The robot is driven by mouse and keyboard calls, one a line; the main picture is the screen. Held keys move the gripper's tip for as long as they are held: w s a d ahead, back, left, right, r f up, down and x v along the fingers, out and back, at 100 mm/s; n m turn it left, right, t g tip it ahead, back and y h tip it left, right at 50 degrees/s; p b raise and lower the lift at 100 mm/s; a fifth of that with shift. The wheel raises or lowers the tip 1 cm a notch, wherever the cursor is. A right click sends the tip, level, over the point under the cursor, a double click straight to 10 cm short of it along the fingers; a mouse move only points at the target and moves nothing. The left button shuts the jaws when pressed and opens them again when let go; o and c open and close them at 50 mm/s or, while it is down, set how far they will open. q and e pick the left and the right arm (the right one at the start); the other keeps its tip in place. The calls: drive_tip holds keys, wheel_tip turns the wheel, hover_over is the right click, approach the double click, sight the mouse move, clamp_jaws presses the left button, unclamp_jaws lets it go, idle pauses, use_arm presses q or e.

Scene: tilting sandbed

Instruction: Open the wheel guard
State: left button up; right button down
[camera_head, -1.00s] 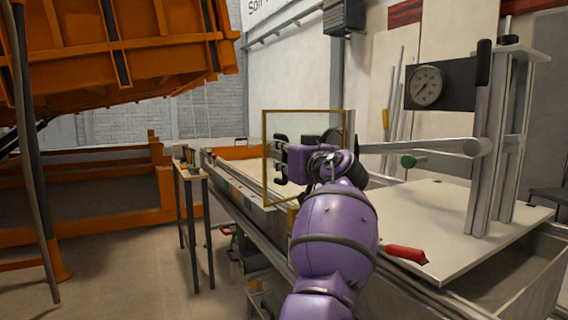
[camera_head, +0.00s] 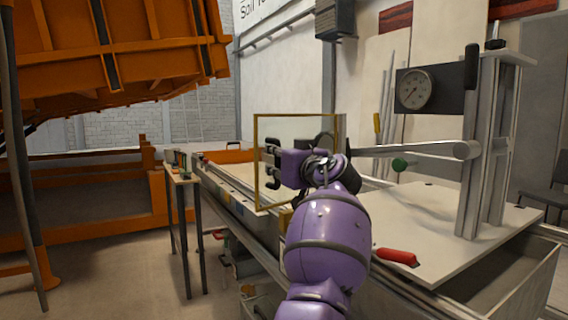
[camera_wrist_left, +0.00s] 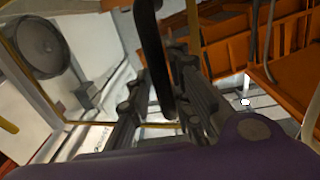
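The wheel guard (camera_head: 257,190) is a clear panel in a thin brass-yellow frame. It stands upright over the long bench, left of the gauge. My left gripper (camera_head: 271,162) is at the panel, its dark fingers apart one above the other. In the left wrist view a black bar, looking like the guard's handle (camera_wrist_left: 153,45), runs between the two spread fingers of my left gripper (camera_wrist_left: 166,75). Contact with the bar cannot be told. A grey wheel (camera_wrist_left: 35,45) shows at the upper left there. My arm hides part of the guard's right side. My right gripper is not in view.
A small side table (camera_head: 181,178) is left of the bench. The large orange tilting bed (camera_head: 110,50) overhangs at the left.

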use_arm(q)
drive_tip(key=v, duration=1.2)
drive_tip(key=shift+w, duration=0.1)
